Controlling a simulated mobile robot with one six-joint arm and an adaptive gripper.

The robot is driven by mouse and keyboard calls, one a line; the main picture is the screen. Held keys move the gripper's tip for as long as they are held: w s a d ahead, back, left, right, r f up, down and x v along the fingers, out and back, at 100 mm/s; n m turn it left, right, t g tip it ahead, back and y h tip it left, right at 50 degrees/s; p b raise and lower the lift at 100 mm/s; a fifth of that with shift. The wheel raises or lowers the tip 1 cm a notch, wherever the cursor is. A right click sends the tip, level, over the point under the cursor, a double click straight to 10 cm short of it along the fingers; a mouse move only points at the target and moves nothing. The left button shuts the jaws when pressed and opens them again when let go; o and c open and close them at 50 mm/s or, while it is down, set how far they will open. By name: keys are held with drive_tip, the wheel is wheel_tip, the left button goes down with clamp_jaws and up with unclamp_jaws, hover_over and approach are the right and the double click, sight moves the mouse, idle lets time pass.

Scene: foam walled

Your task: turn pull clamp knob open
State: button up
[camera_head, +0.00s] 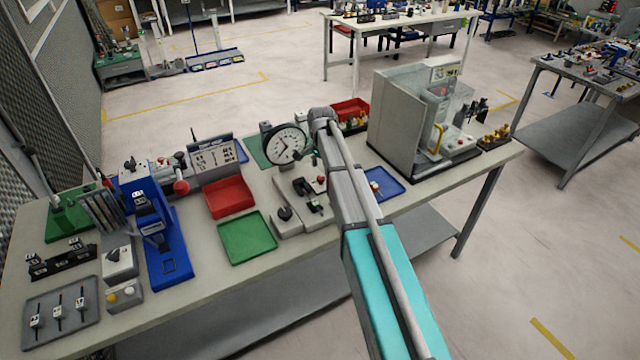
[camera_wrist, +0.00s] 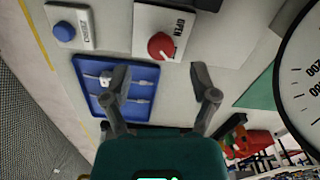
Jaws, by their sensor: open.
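The red clamp knob (camera_wrist: 161,45) sits on a pale box (camera_wrist: 150,22) marked OPEN, in the upper middle of the wrist view. A pale line shows on the knob's face. My gripper (camera_wrist: 160,82) is open and empty. Its two dark fingers are spread below the knob in the picture, one to each side, and I see no contact. In the head view my arm covers part of the bench fixture (camera_head: 292,221), and the gripper cannot be made out clearly there.
A blue tray (camera_wrist: 139,73) with small pale parts lies beside the knob box, partly behind the left finger. A box with a blue button (camera_wrist: 64,31) is farther left. A large dial gauge (camera_head: 286,145) stands close by. A green tray (camera_head: 247,237) and red bin (camera_head: 230,198) are left of the fixture.

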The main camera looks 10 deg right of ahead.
sight(321, 177)
drive_tip(key=shift+f+b, duration=2.1)
drive_tip(key=shift+f, duration=0.3)
